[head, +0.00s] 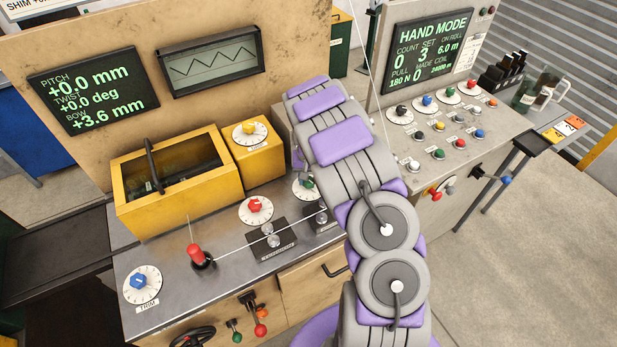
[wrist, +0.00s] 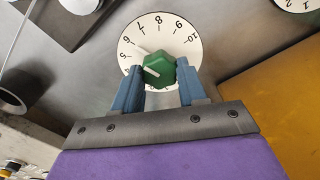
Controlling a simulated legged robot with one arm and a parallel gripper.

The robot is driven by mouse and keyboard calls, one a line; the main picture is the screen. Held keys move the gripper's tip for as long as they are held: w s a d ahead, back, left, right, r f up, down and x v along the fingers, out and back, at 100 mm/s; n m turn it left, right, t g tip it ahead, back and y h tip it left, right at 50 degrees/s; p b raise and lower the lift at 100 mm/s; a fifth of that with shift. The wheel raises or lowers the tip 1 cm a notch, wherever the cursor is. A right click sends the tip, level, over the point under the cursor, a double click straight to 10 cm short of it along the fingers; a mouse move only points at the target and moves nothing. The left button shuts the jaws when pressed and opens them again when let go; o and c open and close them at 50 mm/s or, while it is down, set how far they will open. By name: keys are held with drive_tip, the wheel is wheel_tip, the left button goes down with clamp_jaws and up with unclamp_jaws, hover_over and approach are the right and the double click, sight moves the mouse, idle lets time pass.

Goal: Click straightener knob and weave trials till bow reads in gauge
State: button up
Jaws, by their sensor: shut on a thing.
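The green knob (wrist: 158,70) sits on a white numbered dial (wrist: 148,28) and fills the space between my gripper's (wrist: 155,78) two blue fingers in the wrist view. My gripper is shut on the green knob. In the head view the same green knob (head: 308,182) shows beside my arm, which hides my gripper and part of the dial. The gauge screen (head: 93,92) reads pitch +0.0 mm, twist +0.0 deg and bow +3.6 mm.
A red knob (head: 255,205) and a blue knob (head: 138,282) sit on dials along the bench. A yellow box (head: 185,203) with a window and a yellow block (head: 262,160) with a dial stand behind. A thin wire crosses past the rollers (head: 270,238).

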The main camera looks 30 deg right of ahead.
sight(309, 180)
drive_tip(key=shift+w+r, duration=0.1)
drive_tip(key=o, duration=1.1)
drive_tip(key=shift+c, duration=0.2)
wheel_tip(309, 180, up, 17)
drive_tip(key=p, duration=0.1)
